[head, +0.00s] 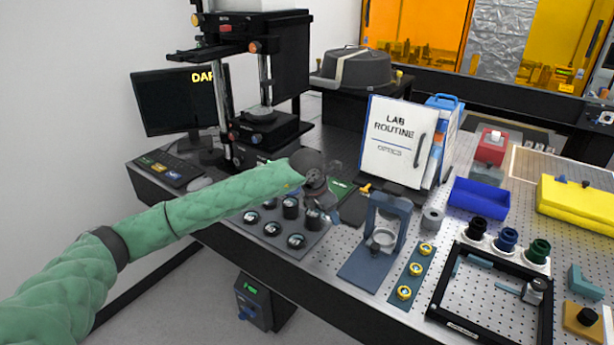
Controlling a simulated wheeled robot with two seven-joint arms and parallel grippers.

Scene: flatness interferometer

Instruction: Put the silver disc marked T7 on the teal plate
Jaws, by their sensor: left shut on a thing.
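My left gripper (326,207), at the end of the green-sleeved arm, is above the right edge of a grey tray (254,233). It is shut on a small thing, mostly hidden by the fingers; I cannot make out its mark. Several round dark-rimmed pieces with shiny tops stand in the tray, among them one at the front (296,241); no T7 mark is legible. A blue-grey stand (361,269) with a ring is to the right. Beside it is a teal strip (398,295) with yellow-rimmed rings. I cannot tell which piece is the teal plate. My right gripper is out of view.
A tall black instrument (262,145) and a monitor (175,98) stand at the back left. A white LAB ROUTINE board (392,140) stands behind. A blue bin (479,199), black frame (484,335) and several knobs crowd the right. Some perforated tabletop (330,262) is clear.

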